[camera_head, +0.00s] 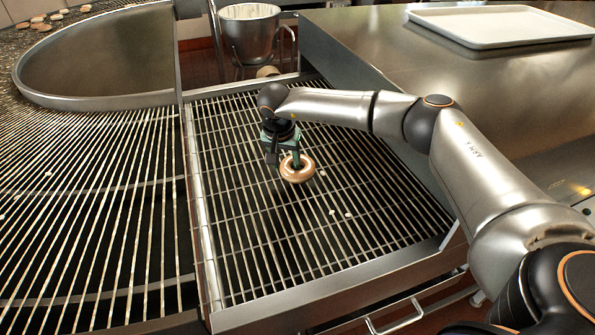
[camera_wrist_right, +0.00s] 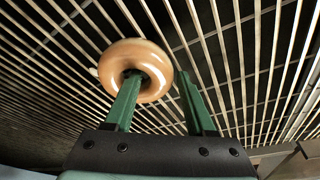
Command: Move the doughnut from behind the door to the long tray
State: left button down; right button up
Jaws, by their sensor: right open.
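A glazed, golden-brown doughnut (camera_head: 298,174) lies on the wire rack (camera_head: 240,230) in the head view. It also shows in the wrist view (camera_wrist_right: 152,57), resting over the wires. My right gripper (camera_head: 285,162) is open and pointing down at it. In the wrist view (camera_wrist_right: 158,78), one green finger reaches the doughnut's hole and the other stands outside the ring on its right, apart from it. A long pale tray (camera_head: 465,25) lies empty on the steel counter at the upper right. I cannot make out the door for certain. My left gripper is not in view.
A thin upright metal post (camera_head: 180,75) stands at the rack's left edge. A steel bucket (camera_head: 250,35) on a stand is behind the rack. The steel counter (camera_head: 400,70) rises on the right. Small white crumbs dot the rack.

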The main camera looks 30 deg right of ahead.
grip_shut()
dwell(0.5)
